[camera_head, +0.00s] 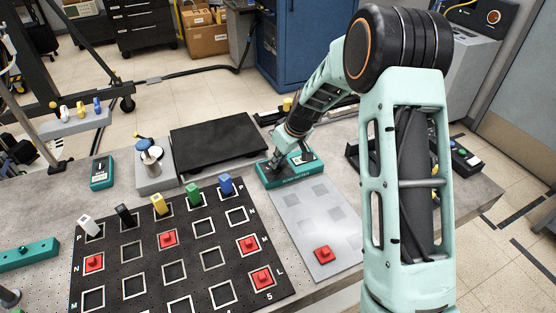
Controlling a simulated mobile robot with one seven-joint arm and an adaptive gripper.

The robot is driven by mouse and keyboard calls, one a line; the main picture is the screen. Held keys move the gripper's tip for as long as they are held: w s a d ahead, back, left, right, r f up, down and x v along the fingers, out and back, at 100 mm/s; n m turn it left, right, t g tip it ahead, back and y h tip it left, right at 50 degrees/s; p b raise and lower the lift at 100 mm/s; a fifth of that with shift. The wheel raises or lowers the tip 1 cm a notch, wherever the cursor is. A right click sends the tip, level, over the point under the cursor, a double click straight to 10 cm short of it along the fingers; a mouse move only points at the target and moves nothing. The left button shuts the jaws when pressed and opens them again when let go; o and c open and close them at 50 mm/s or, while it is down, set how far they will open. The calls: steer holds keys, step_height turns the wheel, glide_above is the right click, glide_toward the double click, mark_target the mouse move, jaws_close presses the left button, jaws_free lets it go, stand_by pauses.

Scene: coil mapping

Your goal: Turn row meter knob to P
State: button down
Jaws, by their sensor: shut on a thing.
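My gripper (281,163) reaches down onto a teal meter box (291,180) at the back right of the black board. It is shut on the knob on top of this box. The gripper hides the knob, so its pointer and the letter it faces cannot be read. The label on the front edge of the box is too small to read. The black board (135,262) has rows marked with letters, P at the far end and N, M, L nearer, and columns with numbers.
Several coloured plugs stand along the board's far edge, and several red blocks (168,240) sit in its squares. A light grey plate (312,222) with a red block lies right of the board. Another teal box (102,172) and a black slab (218,143) stand behind.

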steer(key=shift+m, duration=0.5)
steer(key=m, duration=0.1)
steer(key=m+h, duration=0.1)
steer(key=shift+s+a+m+t+b, duration=0.1)
steer(key=shift+a+m+t+b, duration=0.1)
steer(key=shift+m+t+b, duration=0.2)
steer(key=m+h+p, duration=0.1)
steer(key=m, duration=0.2)
steer(key=shift+a+r+m+h, duration=0.1)
steer(key=shift+m+h, duration=0.3)
steer(key=m+h+p, duration=0.1)
steer(key=m, duration=0.3)
steer(key=shift+h+p, duration=0.4)
steer(key=shift+m+g+h+p, duration=0.3)
steer(key=shift+m+h, duration=0.4)
steer(key=shift+m, duration=1.4)
steer(key=shift+a, duration=0.1)
steer(key=c, duration=2)
jaws_free()
